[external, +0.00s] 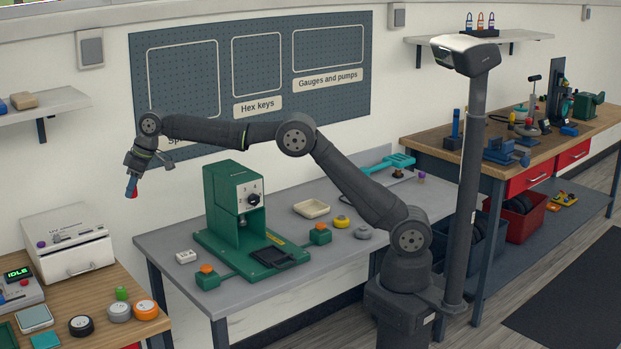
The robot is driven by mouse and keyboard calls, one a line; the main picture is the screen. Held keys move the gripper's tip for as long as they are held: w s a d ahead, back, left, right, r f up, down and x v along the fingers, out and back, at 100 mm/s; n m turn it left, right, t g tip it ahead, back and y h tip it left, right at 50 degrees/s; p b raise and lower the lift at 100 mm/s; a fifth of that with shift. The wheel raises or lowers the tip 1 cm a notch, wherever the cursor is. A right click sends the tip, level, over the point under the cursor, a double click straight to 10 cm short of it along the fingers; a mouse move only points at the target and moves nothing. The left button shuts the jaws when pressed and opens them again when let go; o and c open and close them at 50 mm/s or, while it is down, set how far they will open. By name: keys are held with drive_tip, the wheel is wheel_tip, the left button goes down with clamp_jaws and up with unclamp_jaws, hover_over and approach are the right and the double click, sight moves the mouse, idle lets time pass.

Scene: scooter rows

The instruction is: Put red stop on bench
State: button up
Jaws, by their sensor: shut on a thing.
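My gripper (131,178) is at the left, high in front of the wall and below the left end of the pegboard. It points down and is shut on a small red piece (131,194), which looks like the red stop. Most of the red piece is hidden between the fingers; only its lower end shows clearly. It hangs in the air, apart from any surface. In the picture it is above and left of the grey bench (365,248), and above the white drawer box. The wooden-topped bench (425,139) is far off at the right.
A green press (230,205) with two orange-topped buttons stands on the grey bench. A cream tray (311,208), yellow and grey knobs and a white block (186,257) lie around it.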

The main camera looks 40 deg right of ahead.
wheel_tip(320, 180, down, 11)
hover_over(111, 281)
drive_tip(key=d, duration=0.2)
drive_tip(key=f, duration=0.4)
drive_tip(key=s+f, duration=0.1)
drive_tip(key=f, duration=0.2)
drive_tip(key=shift+a, duration=0.25)
drive_tip(key=shift+f, duration=2)
drive_tip(key=shift+f, duration=0.1)
drive_tip(key=o, duration=0.9)
drive_tip(key=shift+o, duration=0.2)
drive_tip(key=shift+w, duration=0.1)
drive_tip(key=shift+d+r, duration=0.15)
drive_tip(key=shift+r, duration=0.3)
drive_tip(key=v, duration=1.1)
